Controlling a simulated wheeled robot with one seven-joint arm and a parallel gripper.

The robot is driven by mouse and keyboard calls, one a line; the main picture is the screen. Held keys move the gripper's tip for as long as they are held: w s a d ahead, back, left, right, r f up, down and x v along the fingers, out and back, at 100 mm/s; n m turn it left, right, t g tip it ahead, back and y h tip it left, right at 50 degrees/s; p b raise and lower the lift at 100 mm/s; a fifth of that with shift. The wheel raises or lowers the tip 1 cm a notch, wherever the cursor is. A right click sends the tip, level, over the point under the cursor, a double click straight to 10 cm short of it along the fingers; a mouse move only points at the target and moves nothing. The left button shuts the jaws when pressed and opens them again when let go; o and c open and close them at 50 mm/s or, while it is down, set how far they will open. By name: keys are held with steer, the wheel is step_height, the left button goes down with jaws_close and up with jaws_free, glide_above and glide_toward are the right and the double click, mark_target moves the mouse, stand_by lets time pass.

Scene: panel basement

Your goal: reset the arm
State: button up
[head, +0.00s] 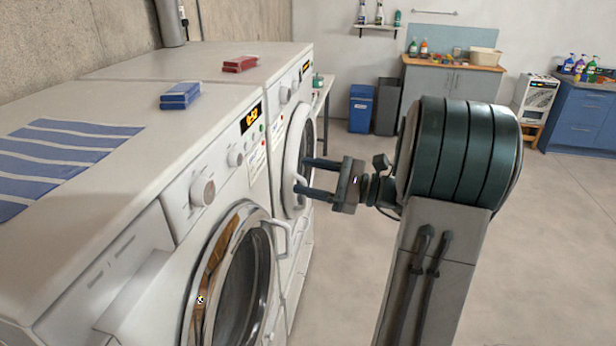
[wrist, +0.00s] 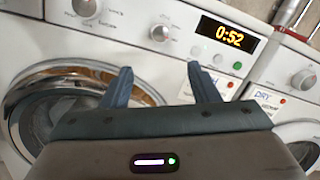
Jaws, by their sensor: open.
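My gripper (head: 308,178) is open and empty. In the head view it points left toward the fronts of the two white machines, with its fingers near the seam between them. The near washing machine (head: 130,262) has a round chrome-rimmed door (head: 243,275) with a white handle. The far machine (head: 277,128) stands behind it. In the wrist view my gripper (wrist: 157,85) shows two dark blue fingers spread apart. Between and beyond them are the washer's panel and an orange 0:52 display (wrist: 229,36). I cannot tell whether a finger touches anything.
A blue bin (head: 361,108) and grey cabinet (head: 452,84) stand at the back. The floor (head: 560,230) to the right is clear.

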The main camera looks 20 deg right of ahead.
steer(key=shift+a, duration=0.1)
steer(key=s+a+f+n+g+h, duration=0.3)
steer(key=s+a+n+g, duration=0.2)
steer(key=s+a, duration=0.15)
steer(key=s+a+f+n+g+h, duration=0.25)
steer(key=s+a+n+g, duration=0.2)
steer(key=a, duration=0.35)
steer(key=s+d+f+n+t+h, duration=0.1)
steer(key=s+d+f+n+h, duration=0.1)
steer(key=s+n+h, duration=0.6)
steer(key=d+n+h, duration=0.1)
steer(key=n+h, duration=0.1)
steer(key=n, duration=0.1)
steer(key=shift+s+d+f+t, duration=0.15)
steer(key=shift+d+t, duration=0.1)
steer(key=shift+t, duration=0.1)
steer(key=shift+c, duration=0.3)
